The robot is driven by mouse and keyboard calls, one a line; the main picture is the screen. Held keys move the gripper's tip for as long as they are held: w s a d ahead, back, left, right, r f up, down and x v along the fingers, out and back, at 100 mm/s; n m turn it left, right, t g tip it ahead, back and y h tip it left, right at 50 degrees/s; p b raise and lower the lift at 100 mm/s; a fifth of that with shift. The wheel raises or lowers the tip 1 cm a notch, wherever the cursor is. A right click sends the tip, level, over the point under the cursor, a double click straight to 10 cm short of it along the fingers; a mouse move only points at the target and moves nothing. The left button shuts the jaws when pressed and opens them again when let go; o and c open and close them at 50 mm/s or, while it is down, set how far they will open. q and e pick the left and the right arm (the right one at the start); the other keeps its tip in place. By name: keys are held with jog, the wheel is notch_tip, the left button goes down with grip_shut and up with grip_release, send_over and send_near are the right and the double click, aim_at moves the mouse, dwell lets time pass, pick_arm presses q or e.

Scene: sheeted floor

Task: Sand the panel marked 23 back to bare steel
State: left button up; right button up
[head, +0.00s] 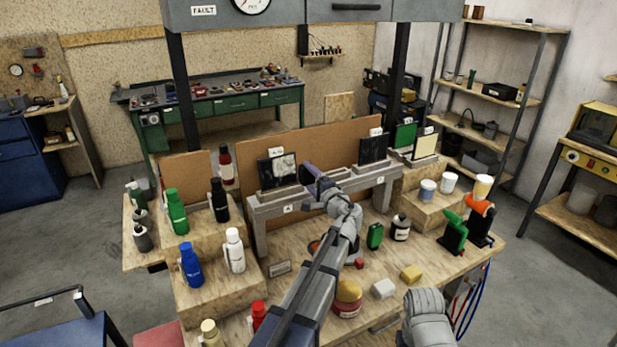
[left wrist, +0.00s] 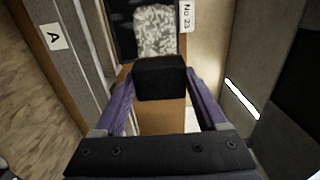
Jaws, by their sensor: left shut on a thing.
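The panel marked 23 (left wrist: 122,28) is dark, with a mottled pale grey patch (left wrist: 155,32) on its face; its tag reads No 23 in the left wrist view. I take it to be the left dark panel (head: 267,176) on the grey rack in the head view, where a grey patch also shows. My left gripper (head: 313,180) is just right of that panel. Its purple fingers are shut on a black block (left wrist: 160,77), which lies in front of the patch's lower edge. I cannot tell whether the block touches the panel. My right gripper is out of view; only part of that arm shows.
The grey rack (head: 262,217) marked A also bears another dark panel (head: 373,149). Green (head: 405,136) and cream (head: 426,146) panels stand right of it. Several bottles stand on wooden blocks at left. Cups, a yellow sponge (head: 411,273) and a white block (head: 383,288) are at right.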

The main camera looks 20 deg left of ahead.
pick_arm(q)
jog(key=shift+v, duration=1.5)
jog(key=s+a+f+g+h, duration=0.1)
jog(key=s+a+f, duration=0.1)
jog(key=s+a, duration=0.6)
jog(key=shift+s+a+p, duration=0.25)
jog(key=shift+a+p, duration=0.1)
jog(key=shift+p, duration=0.05)
jog(key=shift+w+a+f, duration=0.1)
jog(key=shift+w+f, duration=0.05)
jog(key=shift+b+x, duration=0.4)
jog(key=shift+x, duration=2.45)
jog(key=shift+w+a+f, duration=0.1)
jog(key=shift+w+a, duration=0.2)
